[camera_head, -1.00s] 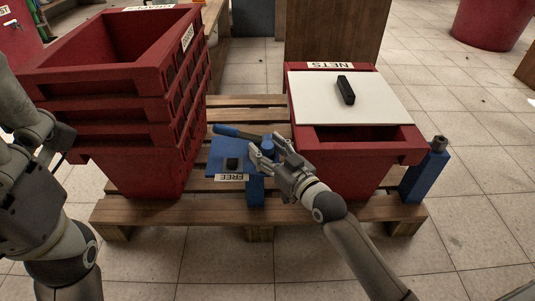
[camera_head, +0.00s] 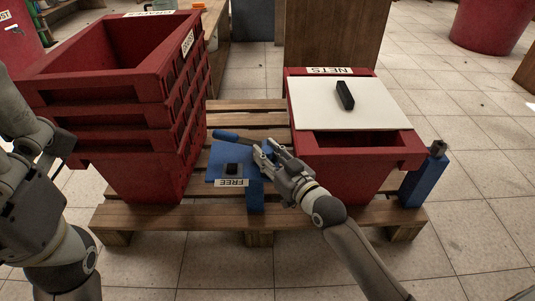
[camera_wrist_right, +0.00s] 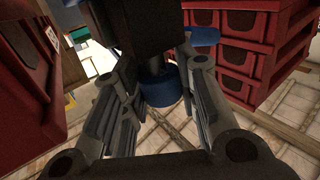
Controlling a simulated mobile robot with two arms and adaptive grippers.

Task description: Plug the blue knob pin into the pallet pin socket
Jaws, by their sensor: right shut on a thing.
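The blue knob (camera_wrist_right: 155,88) shows in the right wrist view as a short blue cylinder between the fingertips. My right gripper (camera_head: 268,151) is shut on it, above the blue plate (camera_head: 215,172) marked FREE. In the head view the fingers hide the knob. A dark bar with a blue handle (camera_head: 227,135) runs from the left up to the fingertips; whether it joins the knob is hidden. I cannot make out the pallet pin socket for certain. Only links of my left arm show at the left edge, not its gripper.
Stacked red crates (camera_head: 150,185) stand left on the wooden pallet (camera_head: 165,215). Right is a red crate (camera_head: 352,182) marked NETS, with a white lid (camera_head: 375,105) bearing a black block (camera_head: 345,95). A blue post (camera_head: 424,180) with a dark top stands beyond it.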

